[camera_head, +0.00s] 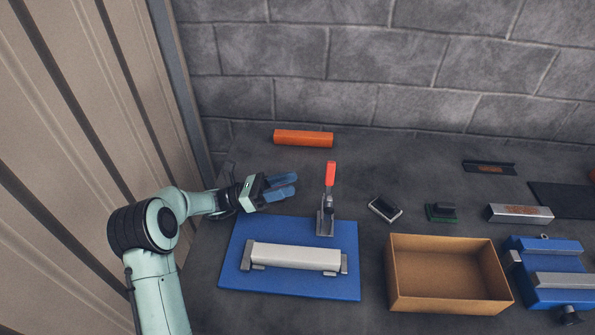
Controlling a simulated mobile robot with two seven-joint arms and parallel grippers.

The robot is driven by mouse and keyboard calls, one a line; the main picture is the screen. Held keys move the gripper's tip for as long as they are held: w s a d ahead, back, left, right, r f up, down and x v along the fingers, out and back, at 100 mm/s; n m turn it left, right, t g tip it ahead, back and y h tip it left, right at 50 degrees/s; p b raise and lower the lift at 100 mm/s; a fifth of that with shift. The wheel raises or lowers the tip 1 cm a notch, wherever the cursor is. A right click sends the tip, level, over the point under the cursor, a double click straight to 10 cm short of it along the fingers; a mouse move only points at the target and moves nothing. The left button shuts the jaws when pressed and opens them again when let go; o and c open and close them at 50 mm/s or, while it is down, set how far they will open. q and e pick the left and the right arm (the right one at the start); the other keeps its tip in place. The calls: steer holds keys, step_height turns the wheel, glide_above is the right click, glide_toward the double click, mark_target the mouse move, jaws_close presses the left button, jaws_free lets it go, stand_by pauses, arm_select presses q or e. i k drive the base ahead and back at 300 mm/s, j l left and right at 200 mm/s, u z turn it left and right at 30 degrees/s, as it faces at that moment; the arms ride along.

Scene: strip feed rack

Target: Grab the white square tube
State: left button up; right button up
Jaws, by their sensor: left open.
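The white square tube (296,257) lies lengthwise on a blue plate (290,229), between grey end blocks at its left and right ends. My left gripper (284,187) is open and empty, with its two blue fingers pointing right. It is above the tube in the picture, near the plate's back edge, and does not touch the tube. A toggle clamp (327,205) with a red handle stands upright at the plate's back edge, just right of the gripper. My right gripper is out of view.
An open cardboard box (447,241) stands right of the plate. A blue fixture (549,260) is at the far right. An orange bar (303,138) lies near the stone wall. A silver block (520,214) and small dark items lie behind the box. A corrugated panel borders the left.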

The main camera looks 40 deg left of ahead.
mark_target(263, 254)
steer(key=k+l, duration=0.1)
steer(key=k, duration=0.4)
steer(key=k+l, duration=0.1)
steer(key=k, duration=0.4)
steer(key=k+l, duration=0.15)
steer(key=k, duration=0.35)
